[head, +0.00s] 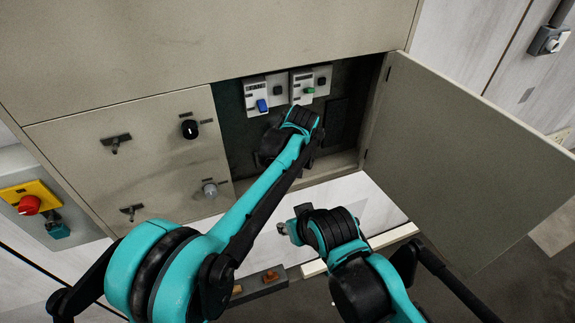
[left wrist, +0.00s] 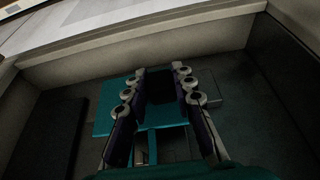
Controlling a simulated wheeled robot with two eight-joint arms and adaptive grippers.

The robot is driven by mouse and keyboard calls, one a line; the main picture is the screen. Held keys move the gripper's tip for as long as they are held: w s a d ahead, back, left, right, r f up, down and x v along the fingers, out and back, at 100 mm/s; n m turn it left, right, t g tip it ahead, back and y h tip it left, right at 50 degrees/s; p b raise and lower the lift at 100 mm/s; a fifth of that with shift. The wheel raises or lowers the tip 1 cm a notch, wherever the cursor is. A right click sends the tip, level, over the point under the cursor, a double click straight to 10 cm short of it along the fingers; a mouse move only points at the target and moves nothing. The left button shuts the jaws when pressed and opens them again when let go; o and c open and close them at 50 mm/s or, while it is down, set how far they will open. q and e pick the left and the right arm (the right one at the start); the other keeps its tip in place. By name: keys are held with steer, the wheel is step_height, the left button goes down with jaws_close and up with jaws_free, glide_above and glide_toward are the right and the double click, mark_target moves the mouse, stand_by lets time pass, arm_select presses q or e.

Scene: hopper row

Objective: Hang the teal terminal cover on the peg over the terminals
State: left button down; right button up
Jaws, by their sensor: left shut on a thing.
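The teal terminal cover (left wrist: 112,108) shows in the left wrist view as a flat teal panel behind and beside my left gripper's fingers. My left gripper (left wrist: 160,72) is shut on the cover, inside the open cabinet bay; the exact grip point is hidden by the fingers. In the head view my left arm reaches into the bay and its wrist hides the gripper and cover. I cannot make out the peg or terminals. My right gripper (head: 285,229) is outside, in front of and below the bay; its jaw state is unclear.
The bay holds two white device units, one with a blue switch (head: 262,105) and one with a green switch (head: 310,90). The cabinet door (head: 465,150) stands open to the right. A closed panel with knobs (head: 130,165) is left. A red button (head: 29,205) sits far left.

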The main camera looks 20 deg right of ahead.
arm_select(q)
steer(key=shift+w, duration=0.4)
steer(key=shift+f, duration=0.2)
steer(key=shift+f+b, duration=0.2)
steer(key=shift+b, duration=0.1)
stand_by(0.5)
steer(key=c, duration=1.2)
jaws_free()
steer(key=shift+r, duration=0.1)
